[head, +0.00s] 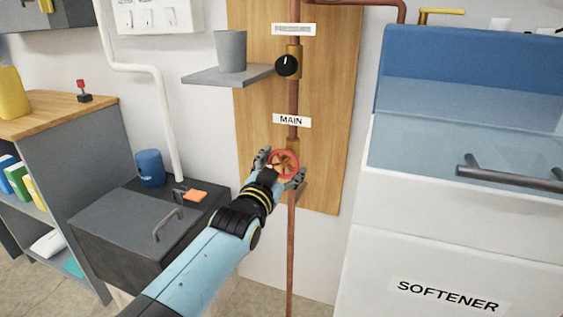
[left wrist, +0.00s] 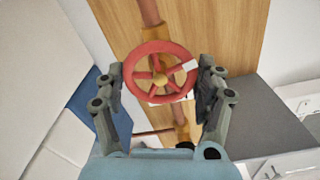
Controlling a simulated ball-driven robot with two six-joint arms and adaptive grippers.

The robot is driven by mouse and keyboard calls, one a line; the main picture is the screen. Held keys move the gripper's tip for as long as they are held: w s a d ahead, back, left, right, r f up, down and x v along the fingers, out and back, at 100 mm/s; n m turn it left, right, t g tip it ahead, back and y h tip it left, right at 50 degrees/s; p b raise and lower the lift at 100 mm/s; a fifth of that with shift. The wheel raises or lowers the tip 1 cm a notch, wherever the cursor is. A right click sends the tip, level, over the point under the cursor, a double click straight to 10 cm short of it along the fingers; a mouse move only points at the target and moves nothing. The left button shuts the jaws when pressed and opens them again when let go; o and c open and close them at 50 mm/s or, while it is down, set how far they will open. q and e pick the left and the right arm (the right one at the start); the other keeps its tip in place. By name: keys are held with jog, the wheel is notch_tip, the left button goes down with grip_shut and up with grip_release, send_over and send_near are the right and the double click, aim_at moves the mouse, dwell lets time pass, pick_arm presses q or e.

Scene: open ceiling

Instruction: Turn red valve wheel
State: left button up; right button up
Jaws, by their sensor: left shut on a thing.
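The red valve wheel (head: 283,163) is mounted on a vertical copper pipe on a wooden board, below a "MAIN" label (head: 291,121). My left gripper (head: 280,170) is at the wheel, one finger on each side of the rim. The wheel's lower edge is partly hidden by the gripper in the head view. My right gripper is not in view.
A black knob (head: 287,65) sits higher on the pipe. A grey shelf (head: 225,76) with a grey cup (head: 231,51) juts out at the left. A dark cabinet (head: 130,230) stands lower left, and the white softener unit (head: 450,220) stands close on the right.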

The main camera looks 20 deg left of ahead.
pick_arm(q)
jog(key=n+p, duration=0.2)
jog(key=n, duration=0.1)
jog(key=shift+n, duration=0.4)
jog(key=n+p, duration=0.1)
jog(key=n, duration=0.1)
jog(key=shift+n, duration=0.3)
jog(key=n+p, duration=0.1)
jog(key=n, duration=0.2)
jog(key=shift+s+f+n, duration=0.1)
jog(key=shift+n, duration=0.2)
jog(key=n+p, duration=0.1)
jog(key=n, duration=0.3)
jog(key=shift+n, duration=0.3)
jog(key=n, duration=0.4)
jog(key=shift+n+p, duration=0.3)
jog(key=shift+p, duration=0.05)
jog(key=n, duration=0.9)
jog(key=shift+p, duration=0.35)
jog(key=n, duration=0.4)
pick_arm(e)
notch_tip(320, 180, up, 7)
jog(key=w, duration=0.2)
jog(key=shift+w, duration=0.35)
pick_arm(q)
jog(key=shift+n, duration=0.3)
